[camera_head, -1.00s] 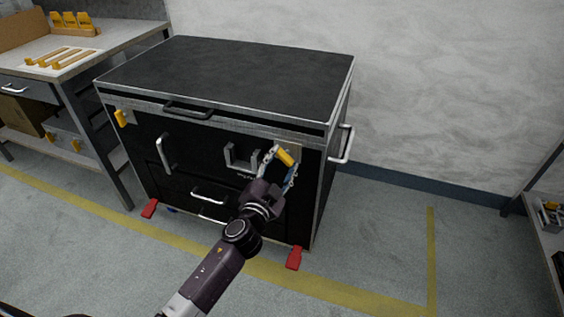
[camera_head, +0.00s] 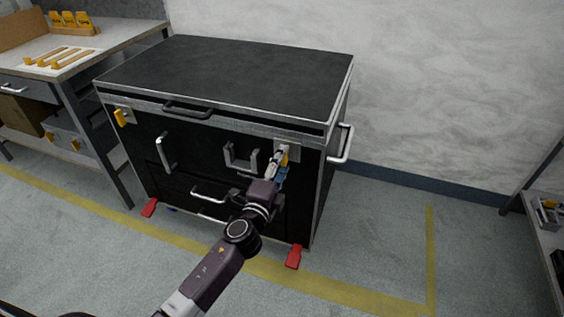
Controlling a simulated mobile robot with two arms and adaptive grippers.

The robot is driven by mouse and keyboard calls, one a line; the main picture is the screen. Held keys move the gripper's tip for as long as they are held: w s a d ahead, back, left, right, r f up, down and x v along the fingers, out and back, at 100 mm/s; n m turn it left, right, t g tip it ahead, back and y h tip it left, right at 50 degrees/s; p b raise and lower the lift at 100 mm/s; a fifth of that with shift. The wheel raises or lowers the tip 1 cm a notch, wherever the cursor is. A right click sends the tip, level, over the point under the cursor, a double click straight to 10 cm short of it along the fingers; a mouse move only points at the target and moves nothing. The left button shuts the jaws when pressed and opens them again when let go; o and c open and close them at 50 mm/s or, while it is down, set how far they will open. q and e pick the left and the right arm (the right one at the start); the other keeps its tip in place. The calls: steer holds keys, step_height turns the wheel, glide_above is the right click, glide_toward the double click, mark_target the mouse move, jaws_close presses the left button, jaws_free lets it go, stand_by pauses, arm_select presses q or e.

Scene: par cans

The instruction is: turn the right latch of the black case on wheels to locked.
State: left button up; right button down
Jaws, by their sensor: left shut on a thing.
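The black case (camera_head: 236,78) on wheels stands against the wall, its lid closed. Its right latch (camera_head: 285,152) is a yellow handle on a metal plate near the top right of the front. My left gripper (camera_head: 279,160) is shut on this latch handle, which now stands close to upright and is partly hidden by the fingers. The left latch (camera_head: 120,117), also yellow, sits at the top left of the front, slightly tilted. My right gripper is not in view.
Metal handles (camera_head: 166,152) stick out from the case front, and a side handle (camera_head: 345,145) from its right side. Red pedals (camera_head: 294,256) jut out at the floor. A workbench (camera_head: 110,40) stands left, a shelf (camera_head: 545,195) right. The floor on the right is clear.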

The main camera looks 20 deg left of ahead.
arm_select(q)
steer(key=shift+m, duration=0.3)
steer(key=shift+f, duration=0.1)
steer(key=o, duration=1.2)
steer(key=shift+c, duration=0.2)
steer(key=s, duration=1.2)
steer(key=shift+a, duration=0.15)
steer(key=shift+a, duration=0.1)
